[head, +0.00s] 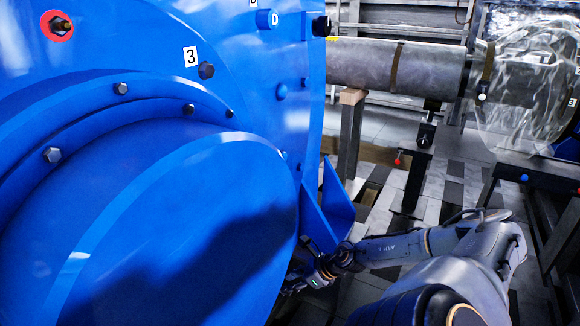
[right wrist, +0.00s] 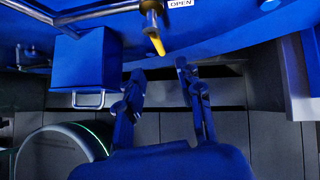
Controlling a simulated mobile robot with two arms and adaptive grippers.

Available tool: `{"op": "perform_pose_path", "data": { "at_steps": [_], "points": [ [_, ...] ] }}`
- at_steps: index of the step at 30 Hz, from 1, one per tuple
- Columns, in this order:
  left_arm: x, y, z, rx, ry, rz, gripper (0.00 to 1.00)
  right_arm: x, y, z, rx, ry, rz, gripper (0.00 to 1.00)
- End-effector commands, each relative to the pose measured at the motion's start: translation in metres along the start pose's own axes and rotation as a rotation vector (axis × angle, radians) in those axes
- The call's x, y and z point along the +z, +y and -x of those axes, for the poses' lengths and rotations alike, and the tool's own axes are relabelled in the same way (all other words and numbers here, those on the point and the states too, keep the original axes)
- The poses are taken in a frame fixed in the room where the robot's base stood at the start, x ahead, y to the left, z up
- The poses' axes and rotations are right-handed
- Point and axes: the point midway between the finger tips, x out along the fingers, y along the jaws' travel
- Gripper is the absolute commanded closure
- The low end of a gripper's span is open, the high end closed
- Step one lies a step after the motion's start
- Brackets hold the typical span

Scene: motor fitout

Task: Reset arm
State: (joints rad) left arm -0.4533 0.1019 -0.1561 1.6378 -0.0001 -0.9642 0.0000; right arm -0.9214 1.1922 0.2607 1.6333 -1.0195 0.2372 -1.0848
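My right arm comes in from the lower right of the head view and reaches to the lower edge of the big blue motor (head: 190,215). My right gripper (head: 312,277) is beside the blue housing, with its fingertips partly hidden. In the right wrist view its two fingers (right wrist: 159,72) are spread apart with nothing between them. A brass valve with a yellow lever (right wrist: 157,42) hangs just beyond the fingertips, apart from them, below a label reading OPEN (right wrist: 181,3). My left gripper is not in view.
A blue box with a metal handle (right wrist: 82,62) is left of the fingers in the wrist view. In the head view, a blue bracket (head: 332,208) is close to my wrist. A large grey pipe (head: 365,66) and a clear plastic sheet (head: 520,80) are behind. Tiled floor shows between supports.

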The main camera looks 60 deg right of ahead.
Motion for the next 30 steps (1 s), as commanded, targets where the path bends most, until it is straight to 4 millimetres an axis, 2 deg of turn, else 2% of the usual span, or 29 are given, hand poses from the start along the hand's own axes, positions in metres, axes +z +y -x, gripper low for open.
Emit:
{"op": "perform_pose_path", "data": {
  "at_steps": [10, 14, 17, 20, 23, 24, 26, 27, 29, 30],
  "points": [
    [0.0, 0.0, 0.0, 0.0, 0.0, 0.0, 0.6, 0.0, 0.0, 0.0, -0.001, -0.001, -0.004, 0.64],
    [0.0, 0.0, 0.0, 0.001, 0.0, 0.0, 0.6, -0.007, -0.002, -0.002, -0.043, -0.047, -0.147, 0.64],
    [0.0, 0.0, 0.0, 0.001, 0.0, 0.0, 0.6, -0.024, -0.004, -0.006, -0.128, -0.14, -0.46, 0.64],
    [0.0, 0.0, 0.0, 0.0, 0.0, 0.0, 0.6, -0.056, 0.002, -0.015, -0.241, -0.257, -0.922, 0.64],
    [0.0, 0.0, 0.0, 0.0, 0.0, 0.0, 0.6, -0.099, 0.027, -0.033, -0.351, -0.347, -1.421, 0.64],
    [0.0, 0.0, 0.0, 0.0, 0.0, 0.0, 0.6, -0.118, 0.044, -0.042, -0.394, -0.368, -1.619, 0.64],
    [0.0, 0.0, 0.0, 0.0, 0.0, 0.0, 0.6, -0.143, 0.079, -0.058, -0.458, -0.382, -1.91, 0.64],
    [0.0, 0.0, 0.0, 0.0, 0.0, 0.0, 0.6, -0.156, 0.104, -0.068, -0.501, -0.378, -2.08, 0.64],
    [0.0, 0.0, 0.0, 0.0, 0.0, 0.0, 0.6, -0.17, 0.142, -0.082, -0.559, -0.358, -2.293, 0.64],
    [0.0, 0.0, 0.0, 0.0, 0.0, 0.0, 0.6, -0.177, 0.167, -0.089, -0.596, -0.336, -2.414, 0.64]
  ]
}}
